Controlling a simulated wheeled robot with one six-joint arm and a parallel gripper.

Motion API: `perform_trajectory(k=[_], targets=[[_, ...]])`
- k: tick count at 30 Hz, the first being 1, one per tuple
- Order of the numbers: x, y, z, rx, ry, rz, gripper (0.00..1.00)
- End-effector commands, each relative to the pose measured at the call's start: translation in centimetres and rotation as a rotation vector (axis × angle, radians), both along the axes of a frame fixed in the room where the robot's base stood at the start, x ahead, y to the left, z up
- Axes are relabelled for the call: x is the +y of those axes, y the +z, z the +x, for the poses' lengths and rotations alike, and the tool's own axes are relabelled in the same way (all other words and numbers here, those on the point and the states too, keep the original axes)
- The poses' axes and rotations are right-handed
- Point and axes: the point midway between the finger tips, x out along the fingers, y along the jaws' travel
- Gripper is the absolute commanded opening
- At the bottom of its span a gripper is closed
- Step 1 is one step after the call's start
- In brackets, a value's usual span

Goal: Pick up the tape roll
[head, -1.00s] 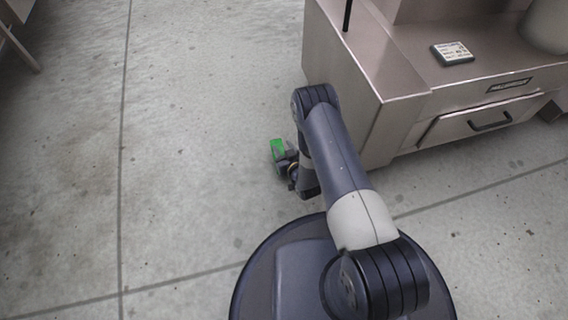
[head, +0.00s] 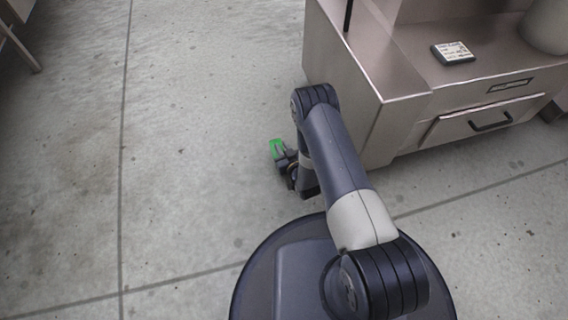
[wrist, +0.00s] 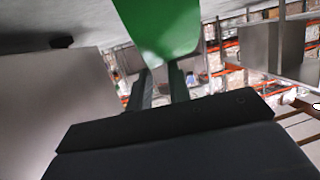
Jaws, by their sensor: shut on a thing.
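A green thing, which I take to be the tape roll (head: 277,146), is at the end of my arm, low over the floor left of the steel cabinet. In the wrist view the green tape roll (wrist: 160,28) sits between the fingertips and runs off the top edge, so its full shape is not visible. My gripper (head: 282,158) is shut on it. In the wrist view both dark fingers of my gripper (wrist: 163,72) reach up to its lower edge. I cannot tell whether it touches the floor.
A steel cabinet (head: 345,85) with a drawer (head: 475,125) stands close to the right of my arm. A small display device (head: 452,53) lies on its top, near a pale round container (head: 547,25). The concrete floor (head: 65,170) to the left is clear.

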Motion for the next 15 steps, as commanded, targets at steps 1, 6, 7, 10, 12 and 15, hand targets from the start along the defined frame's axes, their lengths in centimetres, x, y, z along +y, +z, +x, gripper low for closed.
perform_trajectory(k=[1, 6, 7, 10, 12, 15], targets=[[-0.5, -4.0, -2.4, 0.130, 0.007, -0.053, 0.00], [-0.5, -3.9, -2.4, 0.127, 0.008, -0.051, 0.00], [-0.5, -3.8, -2.4, 0.127, 0.008, -0.051, 0.00], [-0.5, -3.3, -2.4, 0.128, 0.008, -0.051, 0.00], [-0.4, -2.5, -2.3, 0.127, 0.009, -0.050, 0.00], [-0.4, -0.6, -2.3, 0.127, 0.009, -0.050, 0.00]])
